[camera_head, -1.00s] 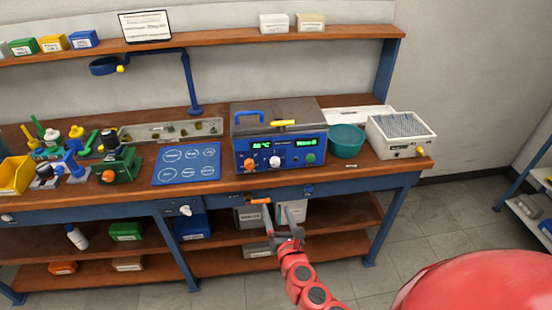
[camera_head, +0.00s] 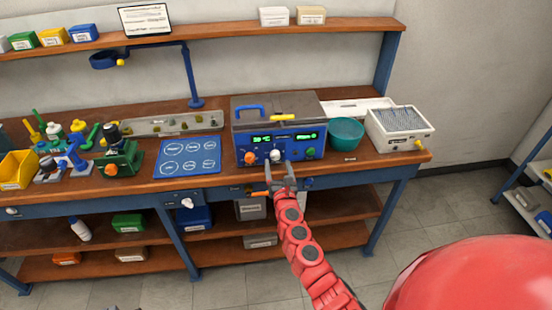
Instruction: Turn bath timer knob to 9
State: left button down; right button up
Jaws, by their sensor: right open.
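The bath (camera_head: 280,130) is a grey-topped box with a blue front, standing on the bench. Its front has two green displays, an orange knob (camera_head: 250,158) at the left, a white knob (camera_head: 275,156) in the middle and a green knob (camera_head: 310,153) at the right. The labels and knob settings are too small to read. My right gripper (camera_head: 279,170) is open and empty, just in front of and below the white knob; I cannot tell whether it touches. A small dark piece at the bottom edge may be my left gripper (camera_head: 121,307); too little shows to tell its state.

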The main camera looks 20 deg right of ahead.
aim_at(276, 158)
jog(key=shift+b+x, duration=0.3)
jog(key=shift+x, duration=1.7)
grip_shut()
